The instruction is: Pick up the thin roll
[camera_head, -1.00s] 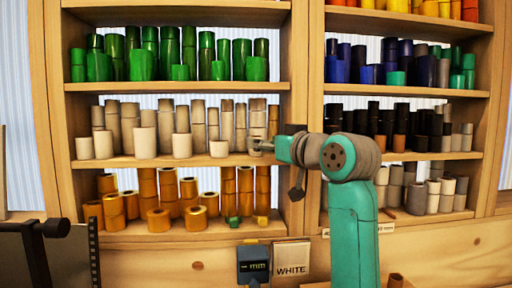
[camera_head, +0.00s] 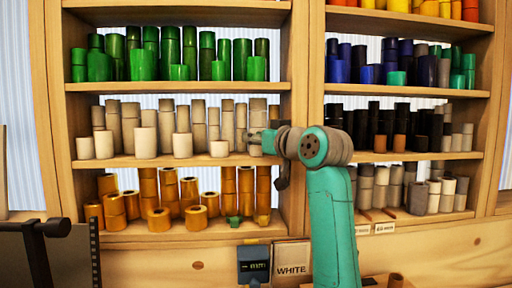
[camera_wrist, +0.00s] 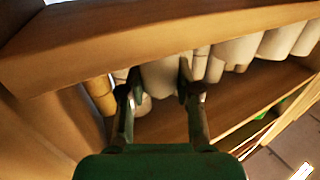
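My gripper (camera_head: 256,141) is at the right end of the middle shelf of the left bookcase, at the cream and white rolls. In the wrist view my gripper (camera_wrist: 156,90) has its two fingers spread apart, with a cream roll (camera_wrist: 160,76) showing between them. I cannot tell whether the fingers touch it. Pale rolls of different widths stand on this shelf, such as a narrow roll (camera_head: 240,122) and a wide short roll (camera_head: 182,146). Which one is the thin roll is not clear. My wrist hides part of the right end of the row.
Green rolls (camera_head: 186,56) stand on the shelf above and orange-brown rolls (camera_head: 190,192) on the shelf below. A wooden upright (camera_head: 303,75) is close to my arm. Dark rolls (camera_head: 414,128) stand right of it. A "WHITE" sign (camera_head: 291,259) and a small display box (camera_head: 253,263) are below.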

